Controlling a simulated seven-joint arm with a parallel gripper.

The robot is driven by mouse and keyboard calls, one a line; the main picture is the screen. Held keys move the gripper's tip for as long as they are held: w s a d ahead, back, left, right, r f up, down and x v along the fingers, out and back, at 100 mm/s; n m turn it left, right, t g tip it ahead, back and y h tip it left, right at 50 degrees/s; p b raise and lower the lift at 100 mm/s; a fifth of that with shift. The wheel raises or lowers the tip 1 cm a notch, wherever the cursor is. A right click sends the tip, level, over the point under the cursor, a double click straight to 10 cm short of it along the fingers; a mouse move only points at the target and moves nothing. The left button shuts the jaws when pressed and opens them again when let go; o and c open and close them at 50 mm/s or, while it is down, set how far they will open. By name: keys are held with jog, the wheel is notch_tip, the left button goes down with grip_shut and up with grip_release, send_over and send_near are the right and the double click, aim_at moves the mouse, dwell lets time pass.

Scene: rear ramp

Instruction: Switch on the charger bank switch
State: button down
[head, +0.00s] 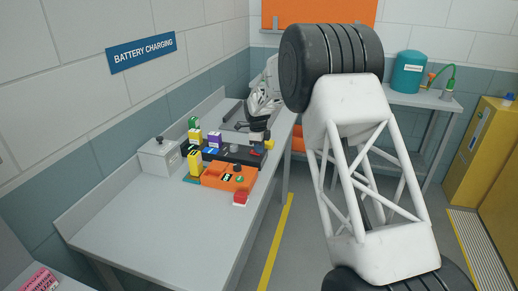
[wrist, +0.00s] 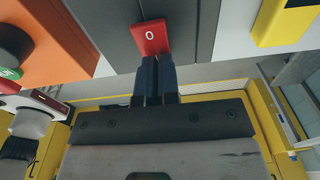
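The charger bank (head: 226,154) is a long dark grey unit on the bench, with coloured blocks along it. Its red rocker switch (wrist: 151,37), marked "0", sits on the dark grey surface at the top middle of the wrist view. In the head view a small red part (head: 269,144) shows at the bank's right end, beside my gripper (head: 261,137). In the wrist view the two dark fingers of my gripper (wrist: 156,62) are together with nothing between them. Their tips are at the switch's lower edge; I cannot tell whether they touch it.
An orange unit (head: 225,181) with a black knob stands in front of the bank; it also shows in the wrist view (wrist: 45,45). A grey box (head: 159,158) stands left. The bench's near part (head: 165,225) is clear.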

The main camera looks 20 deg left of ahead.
jog(key=shift+s+f, duration=0.3)
jog(key=shift+f, duration=0.6)
jog(key=shift+a+r, duration=0.25)
jog(key=shift+a, duration=0.55)
jog(key=shift+r, duration=0.2)
notch_tip(320, 180, up, 15)
jog(key=shift+w+a, duration=0.15)
jog(key=shift+a, duration=0.25)
jog(key=shift+f, duration=0.1)
jog(key=shift+d, duration=0.1)
